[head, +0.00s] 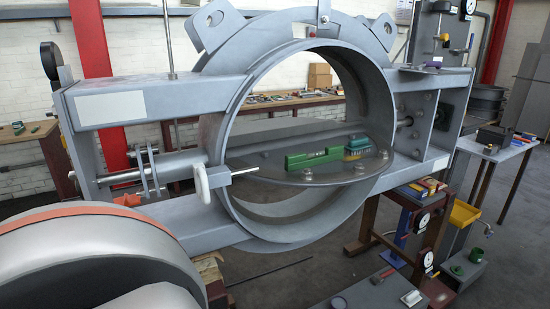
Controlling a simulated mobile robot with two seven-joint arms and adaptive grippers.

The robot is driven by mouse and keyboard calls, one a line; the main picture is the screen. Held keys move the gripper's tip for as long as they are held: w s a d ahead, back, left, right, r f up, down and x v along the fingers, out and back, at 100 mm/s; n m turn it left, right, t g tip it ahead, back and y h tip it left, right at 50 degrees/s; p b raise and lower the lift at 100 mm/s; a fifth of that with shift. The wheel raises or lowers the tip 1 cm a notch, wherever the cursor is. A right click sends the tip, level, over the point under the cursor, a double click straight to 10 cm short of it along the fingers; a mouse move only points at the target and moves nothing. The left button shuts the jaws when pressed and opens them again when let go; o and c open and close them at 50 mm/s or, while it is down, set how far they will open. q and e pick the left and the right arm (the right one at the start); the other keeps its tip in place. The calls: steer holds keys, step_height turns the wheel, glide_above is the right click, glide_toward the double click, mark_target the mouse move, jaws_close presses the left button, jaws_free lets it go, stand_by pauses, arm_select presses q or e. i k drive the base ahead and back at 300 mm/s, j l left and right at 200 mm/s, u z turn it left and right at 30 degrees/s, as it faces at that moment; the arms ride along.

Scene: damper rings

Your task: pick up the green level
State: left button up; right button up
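The green level (314,158) is a long narrow green bar. It rests on a flat grey plate (275,178) inside the large grey damper ring (232,205). A teal and dark object (360,147) sits right beside the level's right end; I cannot tell if they touch.
A white-handled metal rod (202,184) juts toward the plate at the left of the ring opening. Grey beams (160,103) flank the ring. Workbenches with tools stand behind and to the right.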

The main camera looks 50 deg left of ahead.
mark_target(300, 160)
steer(key=u, duration=1.4)
steer(key=i+l+z, duration=0.1)
steer(key=l, duration=0.15)
steer(key=l+z, duration=0.1)
steer(key=l, duration=0.2)
steer(key=i, duration=0.05)
